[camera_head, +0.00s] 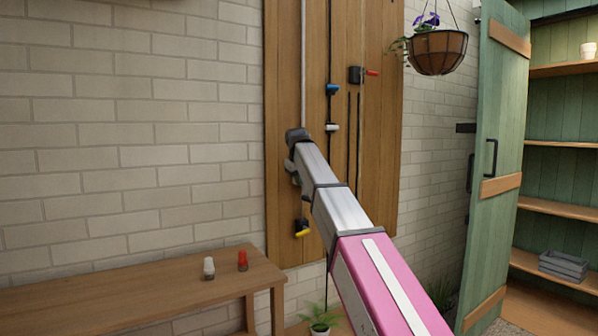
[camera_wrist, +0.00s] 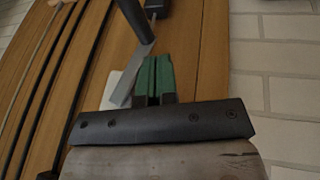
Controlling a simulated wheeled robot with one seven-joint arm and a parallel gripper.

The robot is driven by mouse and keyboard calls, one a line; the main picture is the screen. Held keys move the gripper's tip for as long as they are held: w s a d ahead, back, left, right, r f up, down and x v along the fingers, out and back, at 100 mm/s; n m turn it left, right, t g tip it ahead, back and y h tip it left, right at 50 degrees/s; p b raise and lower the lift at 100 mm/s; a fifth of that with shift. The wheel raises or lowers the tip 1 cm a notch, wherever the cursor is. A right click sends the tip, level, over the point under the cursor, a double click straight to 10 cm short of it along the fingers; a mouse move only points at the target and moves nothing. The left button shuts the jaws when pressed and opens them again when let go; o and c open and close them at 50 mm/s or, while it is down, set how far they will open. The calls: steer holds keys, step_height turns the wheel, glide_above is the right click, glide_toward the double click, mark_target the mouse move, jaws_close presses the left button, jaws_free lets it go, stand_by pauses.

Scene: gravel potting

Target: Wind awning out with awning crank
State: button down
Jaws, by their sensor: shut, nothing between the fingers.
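The wooden wall panel (camera_head: 283,100) carries several small handles. A black box with a red handle (camera_head: 372,72) is at upper right. A blue handle (camera_head: 332,89) and a white handle (camera_head: 332,127) sit on a dark vertical rod. A yellow handle (camera_head: 303,233) is lower left. I cannot tell which is the awning crank; no awning shows. My gripper's green fingers (camera_wrist: 153,80) are shut and empty before the panel (camera_wrist: 190,60) in the wrist view. A dark rod with a grey flat end (camera_wrist: 140,60) and a pale piece (camera_wrist: 117,92) appear close to them; contact is unclear. My arm mostly hides the gripper in the head view.
A wooden bench (camera_head: 130,293) at lower left bears a white-topped shaker (camera_head: 208,268) and a red one (camera_head: 242,260). A hanging flower basket (camera_head: 437,52) and an open green door (camera_head: 497,150) are right. A potted plant (camera_head: 320,322) stands below the panel.

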mark_target(308, 199)
steer(key=shift+w+d+f, duration=0.35)
steer(key=shift+d+f, duration=0.05)
steer(key=shift+f, duration=0.4)
steer(key=shift+w+d+f, duration=0.35)
steer(key=shift+w+f, duration=0.05)
steer(key=shift+f, duration=0.4)
steer(key=shift+w+d+f, duration=0.35)
steer(key=shift+d+f, duration=0.05)
steer(key=shift+f, duration=0.4)
steer(key=shift+w+d+f, duration=0.25)
steer(key=shift+d+f, duration=0.15)
